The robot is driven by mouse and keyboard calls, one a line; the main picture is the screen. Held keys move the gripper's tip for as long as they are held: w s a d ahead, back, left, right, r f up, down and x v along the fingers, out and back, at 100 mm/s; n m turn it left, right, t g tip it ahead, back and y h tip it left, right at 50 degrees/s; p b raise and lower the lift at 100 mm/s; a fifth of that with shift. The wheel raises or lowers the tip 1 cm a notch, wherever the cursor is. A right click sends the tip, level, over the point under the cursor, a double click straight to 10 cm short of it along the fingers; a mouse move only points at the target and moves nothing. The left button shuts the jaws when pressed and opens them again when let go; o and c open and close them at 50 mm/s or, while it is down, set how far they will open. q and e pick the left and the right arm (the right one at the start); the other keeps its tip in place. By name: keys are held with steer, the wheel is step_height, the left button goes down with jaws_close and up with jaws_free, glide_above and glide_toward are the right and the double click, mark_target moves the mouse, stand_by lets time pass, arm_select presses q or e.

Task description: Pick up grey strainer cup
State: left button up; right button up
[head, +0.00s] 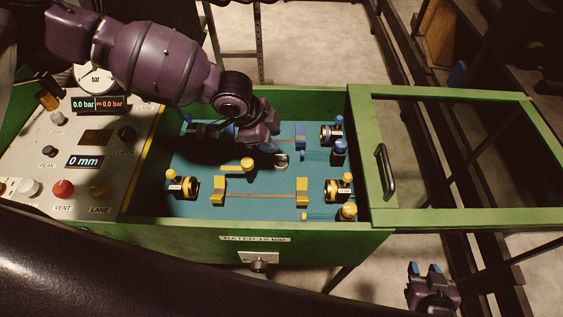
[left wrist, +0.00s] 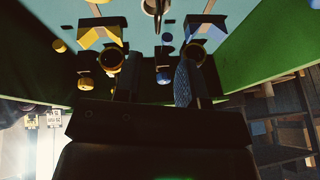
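The grey strainer cup (head: 281,161) is a small pale metal piece on the blue-green floor of the green box. In the left wrist view a shiny metal piece, likely the cup (left wrist: 154,8), is cut off by the top edge. My left gripper (head: 268,146) is just above and beside the cup, pointing down into the box. In the left wrist view its two fingers (left wrist: 153,78) stand apart with nothing between them, and the metal piece lies beyond their tips. My right gripper (head: 424,268) is open and empty, outside the box at the lower right.
Yellow and blue blocks (head: 302,191) and round fittings (head: 190,186) stand around the cup. A green-framed lid with a handle (head: 385,171) extends right. A control panel (head: 75,150) is at left. The green front wall (head: 200,232) bounds the box.

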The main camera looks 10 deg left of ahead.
mark_target(285, 155)
arm_select(q)
steer(key=shift+b+x, duration=0.35)
steer(key=shift+x, duration=3.65)
steer(key=shift+s+d, duration=0.15)
steer(key=shift+d, duration=0.05)
steer(key=shift+r, duration=0.1)
jaws_close()
